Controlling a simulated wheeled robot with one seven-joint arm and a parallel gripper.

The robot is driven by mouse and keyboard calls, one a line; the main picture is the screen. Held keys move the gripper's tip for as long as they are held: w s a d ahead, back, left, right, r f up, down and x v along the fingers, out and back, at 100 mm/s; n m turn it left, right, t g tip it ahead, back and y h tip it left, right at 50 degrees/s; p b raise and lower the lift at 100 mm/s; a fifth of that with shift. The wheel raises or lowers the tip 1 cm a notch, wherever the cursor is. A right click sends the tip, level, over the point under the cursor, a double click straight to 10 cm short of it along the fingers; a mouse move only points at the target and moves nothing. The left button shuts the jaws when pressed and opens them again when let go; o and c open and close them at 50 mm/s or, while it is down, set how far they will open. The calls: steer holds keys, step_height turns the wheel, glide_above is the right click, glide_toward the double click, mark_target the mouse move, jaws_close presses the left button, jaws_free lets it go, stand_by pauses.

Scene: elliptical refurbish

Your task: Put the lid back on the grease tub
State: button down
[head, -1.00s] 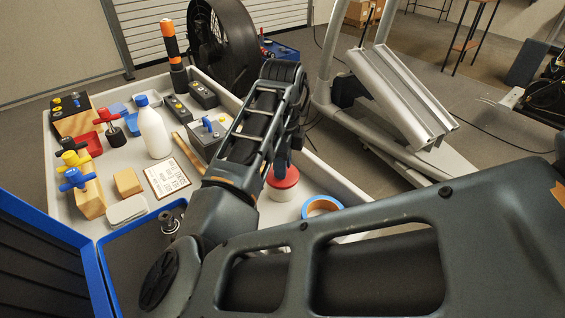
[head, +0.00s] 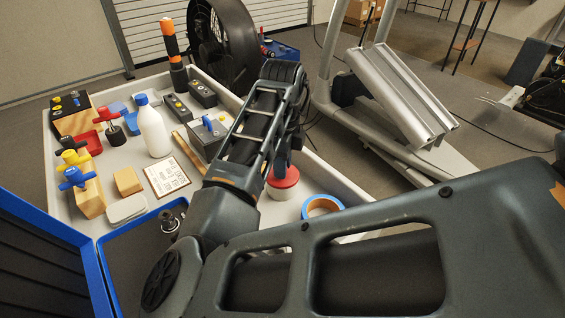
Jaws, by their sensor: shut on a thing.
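The grease tub (head: 281,194) is a small white round pot on the grey bench top, right of my forearm. Its red lid (head: 287,179) is on or just over the tub's mouth and looks about level; I cannot tell whether it is fully seated. My gripper (head: 282,168) points down from above onto the lid and is shut on it. My wrist and forearm hide most of the fingers and the left side of the tub.
A grey box with a blue handle (head: 209,135), a white bottle (head: 153,131) and a framed card (head: 167,176) stand to the left. The tray's raised rim (head: 335,180) runs behind the tub.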

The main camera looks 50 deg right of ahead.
stand_by(0.3)
steer(key=c, duration=0.8)
jaws_free()
steer(key=shift+c, duration=0.2)
steer(key=shift+o, duration=0.3)
steer(key=o, duration=0.4)
steer(key=shift+r+p, duration=2.8)
steer(key=shift+r, duration=0.7)
